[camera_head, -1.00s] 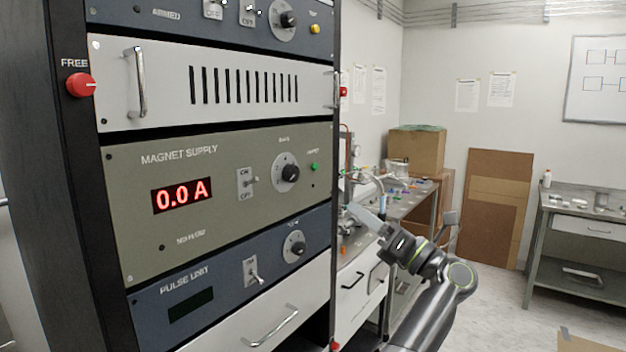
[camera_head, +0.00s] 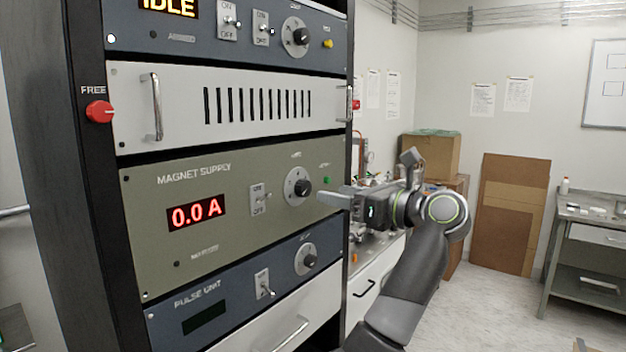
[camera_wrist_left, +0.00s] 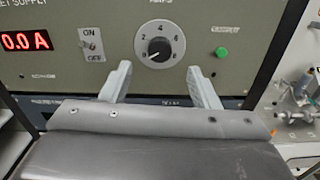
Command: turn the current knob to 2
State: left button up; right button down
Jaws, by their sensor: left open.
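The current knob (camera_head: 302,187) is a black knob on a white round dial on the olive MAGNET SUPPLY panel (camera_head: 140,228). In the left wrist view the knob (camera_wrist_left: 159,48) shows dial numbers around it, and its white mark points lower left, near 0. The red display (camera_head: 197,214) reads 0.0 A. My left gripper (camera_head: 334,198) is open and empty, just right of and in front of the knob in the head view. In the left wrist view its two fingers (camera_wrist_left: 158,80) are spread below the knob, one towards each side, apart from it. My right gripper is not in view.
An ON/OFF switch (camera_head: 260,199) is left of the knob, and a green button (camera_head: 327,181) is right of it. The PULSE UNIT panel (camera_head: 222,301) with another knob (camera_head: 309,261) is below. A cluttered bench (camera_head: 372,249) stands behind my arm.

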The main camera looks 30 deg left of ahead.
aim_at(307, 187)
pick_arm(q)
jog(key=a, duration=0.2)
jog(key=a+p, duration=0.1)
jog(key=a, duration=0.1)
jog(key=a+p, duration=0.1)
jog(key=a, duration=0.2)
jog(key=shift+w, duration=0.3)
jog(key=c, duration=1)
